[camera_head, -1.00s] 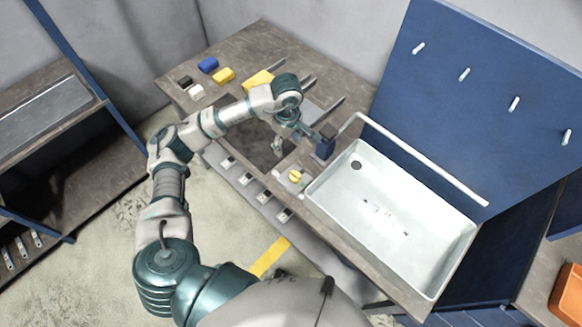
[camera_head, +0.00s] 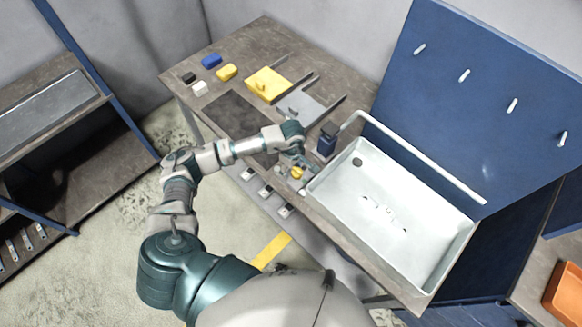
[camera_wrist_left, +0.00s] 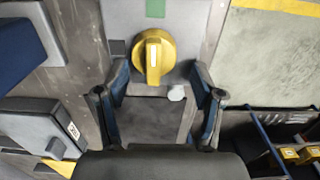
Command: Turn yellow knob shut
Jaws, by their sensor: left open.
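The yellow knob (camera_head: 297,173) sits on the bench's front edge, left of the white sink. In the left wrist view the yellow knob (camera_wrist_left: 153,56) is on a grey plate, its white line pointing along the picture's vertical. A green patch (camera_wrist_left: 155,8) lies on the plate beyond it. My left gripper (camera_head: 294,165) is at the knob. In the left wrist view my left gripper (camera_wrist_left: 160,82) is open, with one finger on each side of the knob's near part. I cannot tell whether the fingers touch it. My right gripper is not in view.
The white sink (camera_head: 455,252) with a pipe along its back is right of the knob. A dark blue box (camera_head: 327,142) stands close behind the gripper. A yellow block (camera_head: 268,84) and smaller blocks lie at the back left. A blue pegboard (camera_head: 480,100) rises behind.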

